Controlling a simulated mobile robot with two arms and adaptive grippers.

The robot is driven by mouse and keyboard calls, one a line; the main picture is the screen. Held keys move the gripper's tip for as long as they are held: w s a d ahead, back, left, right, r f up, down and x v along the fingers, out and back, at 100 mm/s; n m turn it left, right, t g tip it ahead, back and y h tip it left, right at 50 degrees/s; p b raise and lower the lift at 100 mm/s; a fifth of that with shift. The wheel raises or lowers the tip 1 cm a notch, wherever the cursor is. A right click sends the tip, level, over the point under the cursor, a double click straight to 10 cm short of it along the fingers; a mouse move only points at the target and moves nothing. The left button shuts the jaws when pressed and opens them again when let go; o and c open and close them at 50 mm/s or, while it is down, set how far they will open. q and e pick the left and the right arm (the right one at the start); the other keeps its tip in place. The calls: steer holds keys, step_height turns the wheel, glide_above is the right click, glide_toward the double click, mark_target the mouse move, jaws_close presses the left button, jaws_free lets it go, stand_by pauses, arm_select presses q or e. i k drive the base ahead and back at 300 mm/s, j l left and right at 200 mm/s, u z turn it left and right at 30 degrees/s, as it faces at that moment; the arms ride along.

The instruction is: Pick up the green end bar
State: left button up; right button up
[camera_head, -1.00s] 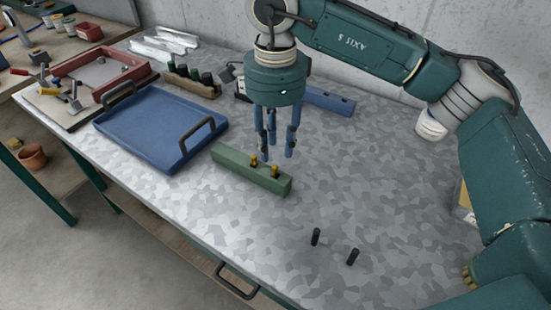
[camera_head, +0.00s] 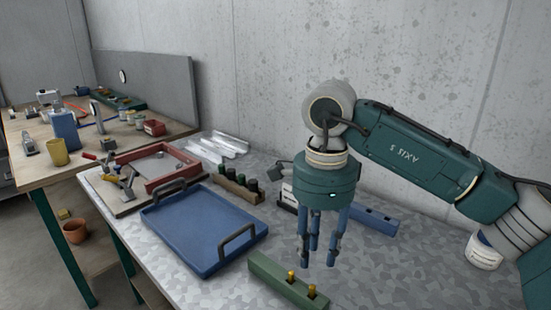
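My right gripper (camera_head: 319,262) points down just above and behind the bar's right part. Its blue fingers are spread apart with nothing between them. I cannot tell how high the fingertips are above the bar. My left gripper is out of view.
A blue tray (camera_head: 178,234) with dark handles stands left of the bar. A blue bar (camera_head: 374,219) lies behind my gripper. A rack of dark-topped pieces (camera_head: 237,190) and a red frame (camera_head: 150,168) are further left. A concrete wall (camera_head: 270,75) rises behind.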

mark_target(274, 277)
steer(key=k+j, duration=0.15)
steer(key=k, duration=0.35)
steer(key=k+j, duration=0.15)
steer(key=k, duration=0.3)
steer(key=k+j, duration=0.15)
steer(key=k, duration=0.35)
